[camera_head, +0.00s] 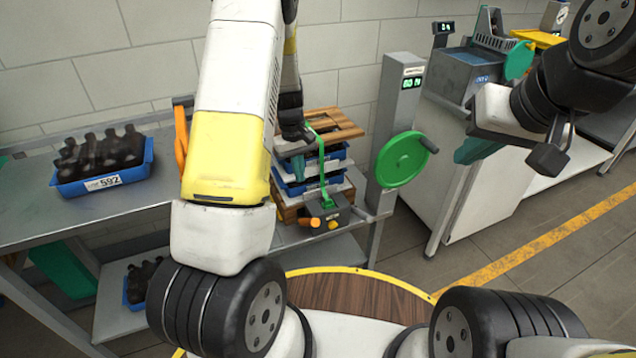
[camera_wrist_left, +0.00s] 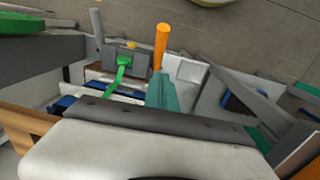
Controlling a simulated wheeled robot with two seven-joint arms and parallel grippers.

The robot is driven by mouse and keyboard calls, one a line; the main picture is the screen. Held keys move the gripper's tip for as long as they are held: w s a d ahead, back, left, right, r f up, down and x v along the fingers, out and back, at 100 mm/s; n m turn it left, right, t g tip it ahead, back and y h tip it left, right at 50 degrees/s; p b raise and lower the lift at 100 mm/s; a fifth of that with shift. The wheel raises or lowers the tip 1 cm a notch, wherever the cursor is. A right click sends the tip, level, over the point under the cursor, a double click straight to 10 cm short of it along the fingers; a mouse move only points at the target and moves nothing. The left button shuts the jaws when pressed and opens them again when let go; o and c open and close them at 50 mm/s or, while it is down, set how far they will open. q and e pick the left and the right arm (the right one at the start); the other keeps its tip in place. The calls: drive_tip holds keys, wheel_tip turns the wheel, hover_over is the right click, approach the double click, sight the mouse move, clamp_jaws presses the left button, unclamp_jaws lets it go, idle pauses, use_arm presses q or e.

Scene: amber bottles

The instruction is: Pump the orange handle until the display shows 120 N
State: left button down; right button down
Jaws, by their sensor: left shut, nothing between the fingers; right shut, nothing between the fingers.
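The orange handle (camera_wrist_left: 161,45) stands out beyond my left gripper (camera_wrist_left: 163,82), whose teal fingers are shut and empty. I cannot tell whether they touch the handle. A green lever (camera_head: 322,165) rises from the box. The display (camera_head: 412,82) on a grey post has small green digits that I cannot read surely. My right gripper (camera_head: 472,151) is shut and empty, far right of the pump.
A green handwheel (camera_head: 401,159) stands on the post's side. Blue crates (camera_head: 290,187) are stacked behind the pump. A blue crate of bottles (camera_head: 133,172) sits on the left grey table (camera_head: 50,215). Another orange grip (camera_head: 180,135) is left of my arm. Floor is clear at right.

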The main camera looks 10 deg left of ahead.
use_arm(q)
drive_tip(key=shift+a+r, duration=0.15)
drive_tip(key=shift+a, duration=0.05)
hover_over(308, 219)
drive_tip(key=f, duration=0.8)
drive_tip(key=w+f, duration=0.1)
drive_tip(key=f, duration=0.3)
drive_tip(key=shift+a, duration=0.35)
drive_tip(key=shift+s+d+f, duration=0.35)
drive_tip(key=shift+f, duration=0.05)
